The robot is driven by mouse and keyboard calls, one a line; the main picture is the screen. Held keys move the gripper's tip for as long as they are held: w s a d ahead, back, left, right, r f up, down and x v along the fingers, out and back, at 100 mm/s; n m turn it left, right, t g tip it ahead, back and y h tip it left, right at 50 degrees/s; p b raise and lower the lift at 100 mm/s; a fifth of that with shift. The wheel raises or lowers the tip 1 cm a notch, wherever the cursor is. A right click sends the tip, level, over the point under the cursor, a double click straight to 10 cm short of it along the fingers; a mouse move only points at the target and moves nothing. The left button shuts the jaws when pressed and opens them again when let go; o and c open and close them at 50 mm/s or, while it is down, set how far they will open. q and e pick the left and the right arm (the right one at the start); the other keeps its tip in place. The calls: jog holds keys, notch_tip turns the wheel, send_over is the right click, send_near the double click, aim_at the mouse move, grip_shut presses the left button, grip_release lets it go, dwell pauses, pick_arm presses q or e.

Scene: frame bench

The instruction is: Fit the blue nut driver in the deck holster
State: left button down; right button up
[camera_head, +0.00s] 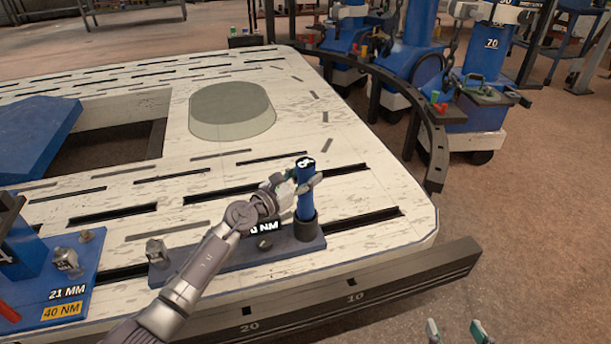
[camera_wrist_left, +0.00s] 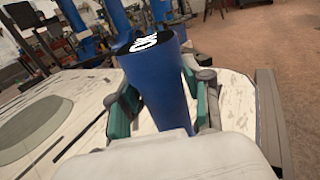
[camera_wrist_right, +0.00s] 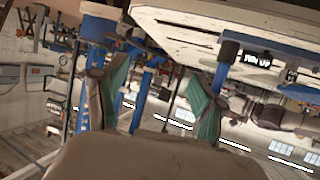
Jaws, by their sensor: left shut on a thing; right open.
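The blue nut driver (camera_head: 306,199) stands about upright at the right end of the dark deck holster (camera_head: 306,229). Its lower end meets the holster's round cup; how deep it sits I cannot tell. My left gripper (camera_head: 297,184) is shut on the driver's upper part, below its black marked cap. In the left wrist view the driver (camera_wrist_left: 158,90) stands between both fingers. My right gripper (camera_head: 456,333) is open and empty, off the deck at the lower right. The driver (camera_wrist_right: 222,75) also shows upside down in the right wrist view.
A blue plate (camera_head: 75,275) with fittings and labels lies left of the holster. The pale slotted deck (camera_head: 370,190) has a rectangular opening and a translucent oval cover (camera_head: 232,108). A dark rail (camera_head: 400,285) runs along the front edge. Blue wheeled stands (camera_head: 470,115) stand beyond.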

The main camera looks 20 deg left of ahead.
pick_arm(q)
jog(key=shift+f+b, duration=0.25)
jog(key=shift+b, duration=0.15)
pick_arm(e)
jog(key=shift+w+a+r+t+y, duration=0.15)
jog(key=shift+w+r+t, duration=0.15)
jog(key=shift+r, duration=0.25)
jog(key=shift+w+a+r+t+y, duration=0.1)
jog(key=shift+w+a+r+t, duration=0.1)
jog(key=shift+r+t, duration=0.25)
jog(key=shift+w+a+r+t+y, duration=0.1)
jog(key=shift+w+r+t, duration=0.15)
jog(key=shift+r, duration=0.35)
pick_arm(q)
jog(key=shift+f+b, duration=0.4)
jog(key=shift+f, duration=0.05)
pick_arm(e)
jog(key=shift+w+a+r+t+y, duration=0.1)
jog(key=shift+w+r+t, duration=0.05)
jog(key=shift+r+t, duration=0.35)
jog(key=shift+w+a+r+t+y, duration=0.15)
jog(key=shift+r+t, duration=0.15)
jog(key=shift+r, duration=0.25)
jog(key=shift+w+a+r+t, duration=0.1)
jog(key=shift+r+t, duration=0.3)
jog(key=shift+r, duration=0.15)
